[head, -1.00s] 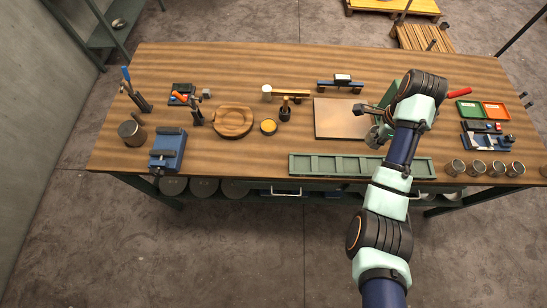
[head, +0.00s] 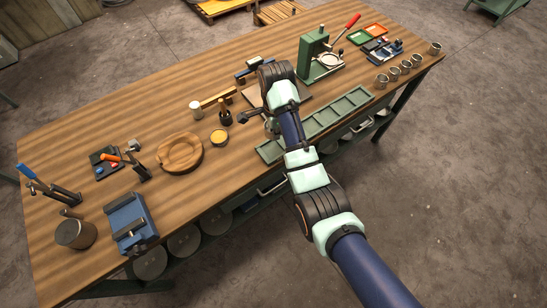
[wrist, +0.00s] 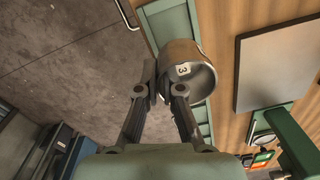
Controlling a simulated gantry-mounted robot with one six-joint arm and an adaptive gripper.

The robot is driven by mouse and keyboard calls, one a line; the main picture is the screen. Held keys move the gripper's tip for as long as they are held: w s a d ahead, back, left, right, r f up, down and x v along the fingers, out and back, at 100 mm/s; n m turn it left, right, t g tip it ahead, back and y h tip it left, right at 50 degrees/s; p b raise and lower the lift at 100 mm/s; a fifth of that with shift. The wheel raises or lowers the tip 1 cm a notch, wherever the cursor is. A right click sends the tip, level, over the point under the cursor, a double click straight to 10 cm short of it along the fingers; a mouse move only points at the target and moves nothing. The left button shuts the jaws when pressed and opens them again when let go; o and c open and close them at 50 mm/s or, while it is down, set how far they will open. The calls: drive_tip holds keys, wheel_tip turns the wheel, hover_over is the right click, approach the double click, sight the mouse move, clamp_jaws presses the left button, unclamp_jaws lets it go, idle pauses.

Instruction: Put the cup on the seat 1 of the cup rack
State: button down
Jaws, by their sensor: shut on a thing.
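The cup (wrist: 182,53) is a grey metal cylinder with a white label reading 3. My gripper (wrist: 165,92) is shut on it; the cup lies tilted in the wrist view, and I cannot tell whether one finger is inside its rim. In the head view my gripper (head: 268,122) is near the left end of the cup rack, and the arm hides most of the cup. The cup rack (head: 342,108) is a long green tray with several compartments along the table's front edge. Part of it shows behind the cup in the wrist view (wrist: 170,24). No seat numbers are readable.
Several metal cups (head: 394,74) stand at the right front. A green press (head: 316,58) with a red handle stands behind the rack. A wooden plate (head: 180,153), a yellow-topped pot (head: 218,137) and a dark bottle (head: 225,115) are left of my gripper. A grey plate (wrist: 277,66) lies beside the rack.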

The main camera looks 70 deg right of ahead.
sight(274, 155)
wheel_tip(274, 155, down, 11)
drive_tip(key=shift+a+r+b, duration=0.1)
drive_tip(key=shift+r+b, duration=0.05)
drive_tip(key=shift+b, duration=0.5)
drive_tip(key=shift+r, duration=0.1)
drive_tip(key=c, duration=1.7)
unclamp_jaws()
drive_tip(key=shift+c, duration=0.2)
drive_tip(key=o, duration=0.4)
wheel_tip(274, 155, up, 12)
drive_tip(key=shift+a+p, duration=0.1)
drive_tip(key=shift+p, duration=1.15)
